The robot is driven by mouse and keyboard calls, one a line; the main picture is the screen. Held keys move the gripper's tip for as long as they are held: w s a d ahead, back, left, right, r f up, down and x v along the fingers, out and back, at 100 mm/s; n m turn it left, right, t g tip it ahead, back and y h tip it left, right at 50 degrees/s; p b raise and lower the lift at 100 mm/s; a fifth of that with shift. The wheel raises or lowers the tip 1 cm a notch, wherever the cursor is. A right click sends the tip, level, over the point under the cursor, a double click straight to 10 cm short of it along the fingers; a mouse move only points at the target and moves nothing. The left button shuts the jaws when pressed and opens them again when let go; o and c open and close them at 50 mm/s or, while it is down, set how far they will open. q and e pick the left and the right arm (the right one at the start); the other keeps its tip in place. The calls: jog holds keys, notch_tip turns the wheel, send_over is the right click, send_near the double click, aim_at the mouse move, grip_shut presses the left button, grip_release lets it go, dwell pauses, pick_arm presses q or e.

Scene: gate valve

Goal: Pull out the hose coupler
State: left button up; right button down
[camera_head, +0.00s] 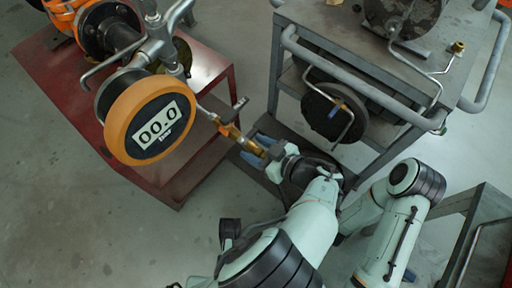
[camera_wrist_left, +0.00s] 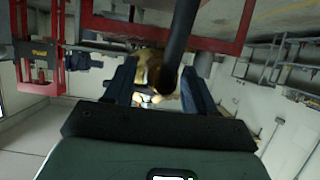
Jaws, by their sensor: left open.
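The hose coupler (camera_head: 232,133) is a brass fitting at the end of a thin metal pipe, right of the orange gauge (camera_head: 150,116). My left gripper (camera_head: 259,150) is at its lower right end, with the jaws open on either side of the brass. In the left wrist view the brass coupler (camera_wrist_left: 150,72) lies between the two dark blue fingers (camera_wrist_left: 160,88), with a gap to each finger. A dark bar in front hides part of the coupler. My right gripper does not show in either view.
The gauge reads 00.0 and its pipes stand on a red table (camera_head: 190,165). A grey metal cart (camera_head: 335,55) with bent tube rails and a black disc (camera_head: 318,115) stands to the right. Another grey frame (camera_head: 490,205) is at lower right. The floor at lower left is clear.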

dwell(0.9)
pick_arm(q)
grip_shut()
jog(key=s+d, duration=0.3)
jog(key=d, duration=0.2)
jog(key=shift+s+p, duration=0.3)
jog(key=shift+p, duration=0.15)
dwell(0.7)
